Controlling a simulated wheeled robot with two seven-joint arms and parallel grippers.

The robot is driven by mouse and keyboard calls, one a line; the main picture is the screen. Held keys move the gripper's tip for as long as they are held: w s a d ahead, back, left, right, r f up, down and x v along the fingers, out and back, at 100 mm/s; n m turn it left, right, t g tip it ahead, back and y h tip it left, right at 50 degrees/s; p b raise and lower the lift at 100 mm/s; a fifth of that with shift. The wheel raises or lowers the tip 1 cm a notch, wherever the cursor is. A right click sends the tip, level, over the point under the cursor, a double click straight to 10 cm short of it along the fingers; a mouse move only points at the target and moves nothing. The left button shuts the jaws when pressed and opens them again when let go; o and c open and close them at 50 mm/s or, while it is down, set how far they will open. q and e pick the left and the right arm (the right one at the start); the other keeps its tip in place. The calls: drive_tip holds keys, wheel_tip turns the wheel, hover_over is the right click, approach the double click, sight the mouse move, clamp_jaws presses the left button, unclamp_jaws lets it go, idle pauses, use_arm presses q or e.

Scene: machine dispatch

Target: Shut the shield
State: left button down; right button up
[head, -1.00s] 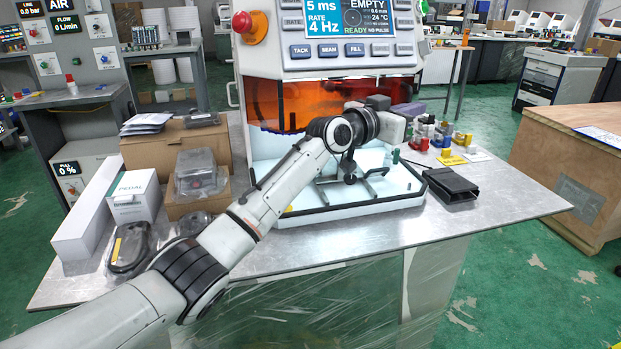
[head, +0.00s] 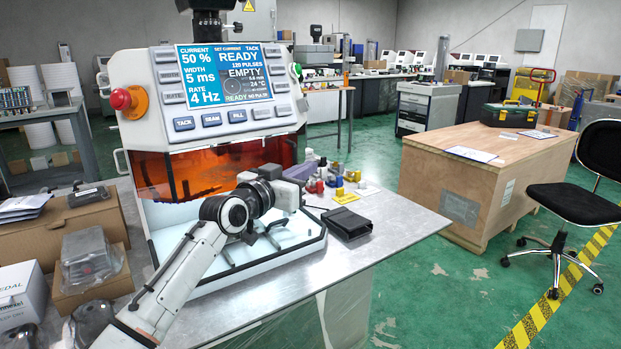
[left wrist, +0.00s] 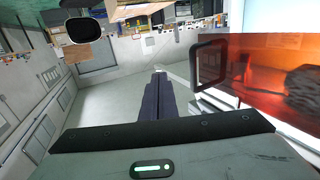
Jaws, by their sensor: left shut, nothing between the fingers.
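The orange see-through shield (head: 200,172) hangs on the front of the white machine (head: 150,75). It is raised, with an open gap between its lower edge and the white work tray (head: 210,280). My left gripper (head: 302,171) is at the shield's right side, its arm crossing in front of the opening and hiding part of it. In the left wrist view its dark fingers (left wrist: 156,90) are together and empty. There the shield (left wrist: 265,75) is to the right of the fingers, with a black handle frame (left wrist: 208,62) at its edge, apart from them. My right gripper is not in view.
A black holder (head: 346,222) and several small bottles and coloured parts stand on the metal table (head: 405,222) right of the machine. Boxes (head: 65,235) crowd its left side. A wooden crate (head: 480,175) and a chair (head: 575,205) stand farther right, with green floor between.

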use_arm(q)
drive_tip(key=s+d, duration=0.4)
drive_tip(key=s, duration=0.5)
drive_tip(key=s+a+f+n+g+y, duration=0.1)
drive_tip(key=s+a+f, duration=0.25)
drive_tip(key=f, duration=0.55)
drive_tip(key=s+a+f+n+g+y, duration=0.15)
drive_tip(key=s+f, duration=0.25)
drive_tip(key=f, duration=0.5)
drive_tip(key=s+a+f+n+y, duration=0.1)
drive_tip(key=s+a+f, duration=0.25)
drive_tip(key=f, duration=0.55)
drive_tip(key=s+a+f+g+y, duration=0.1)
drive_tip(key=s+a+f, duration=0.2)
drive_tip(key=s+f, duration=0.3)
drive_tip(key=s+a+f+g+y, duration=0.1)
drive_tip(key=s+a+f, duration=0.2)
drive_tip(key=s, duration=0.9)
drive_tip(key=s+a+f+g+y, duration=0.1)
drive_tip(key=s+a+f+g, duration=0.1)
drive_tip(key=s+f, duration=0.7)
drive_tip(key=shift+s+a+f+n, duration=0.35)
drive_tip(key=shift+s+a, duration=0.25)
drive_tip(key=shift+a, duration=0.2)
